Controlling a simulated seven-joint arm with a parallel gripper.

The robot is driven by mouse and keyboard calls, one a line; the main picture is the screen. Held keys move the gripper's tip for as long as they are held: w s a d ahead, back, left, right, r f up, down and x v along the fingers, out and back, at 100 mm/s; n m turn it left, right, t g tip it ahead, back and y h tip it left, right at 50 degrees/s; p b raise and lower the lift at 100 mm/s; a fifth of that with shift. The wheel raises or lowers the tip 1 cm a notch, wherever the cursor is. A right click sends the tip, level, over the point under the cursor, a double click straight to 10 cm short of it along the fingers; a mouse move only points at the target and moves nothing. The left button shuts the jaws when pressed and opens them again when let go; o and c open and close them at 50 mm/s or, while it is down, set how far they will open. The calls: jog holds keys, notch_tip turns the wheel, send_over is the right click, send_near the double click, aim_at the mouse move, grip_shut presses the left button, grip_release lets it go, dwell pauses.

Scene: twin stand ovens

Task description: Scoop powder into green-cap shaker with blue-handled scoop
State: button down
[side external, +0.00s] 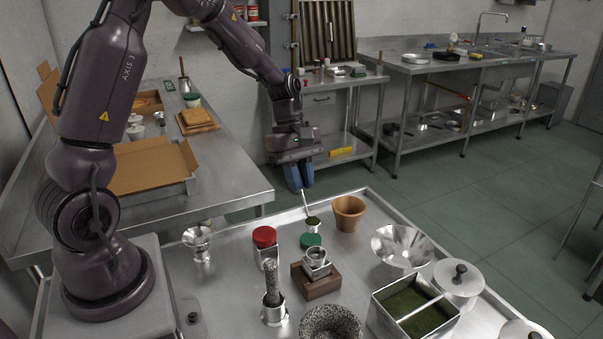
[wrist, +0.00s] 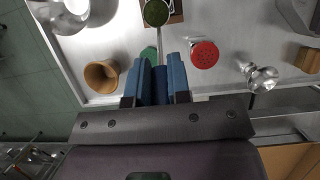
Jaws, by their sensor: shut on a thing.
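My gripper (side external: 299,177) has blue fingers shut on the scoop's dark blue handle, which shows between the fingers in the wrist view (wrist: 160,86). The scoop's bowl (side external: 313,221) holds green powder and is held up above the table. In the wrist view the bowl (wrist: 157,12) overlaps the wooden block (wrist: 176,17). An open metal shaker (side external: 317,260) stands on that block (side external: 318,284); the bowl hides most of it in the wrist view. The green cap (side external: 310,240) lies behind the block. A tin of green powder (side external: 415,307) stands at the front right.
A red-capped shaker (side external: 265,246), a terracotta pot (side external: 349,212), a metal funnel bowl (side external: 401,247), a pestle (side external: 272,285) and a stone mortar (side external: 331,325) surround the block. A rod lies across the tin, beside a round knobbed lid (side external: 459,280).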

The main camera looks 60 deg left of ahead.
jog(key=shift+f, duration=0.15)
jog(key=shift+f, duration=1.6)
jog(key=shift+d+r+y, duration=0.55)
jog(key=shift+d+y, duration=0.2)
jog(key=shift+y, duration=0.3)
jog(key=shift+d+r+y, duration=0.55)
jog(key=shift+d+y, duration=0.2)
jog(key=shift+y, duration=0.3)
jog(key=shift+d+r+y, duration=0.3)
jog(key=shift+d+y, duration=0.5)
jog(key=shift+y, duration=0.2)
jog(key=d+f+y, duration=0.2)
jog(key=d+y, duration=0.7)
jog(key=y, duration=0.3)
jog(key=shift+d+f, duration=0.25)
jog(key=shift+y, duration=0.3)
dwell(0.5)
dwell(0.5)
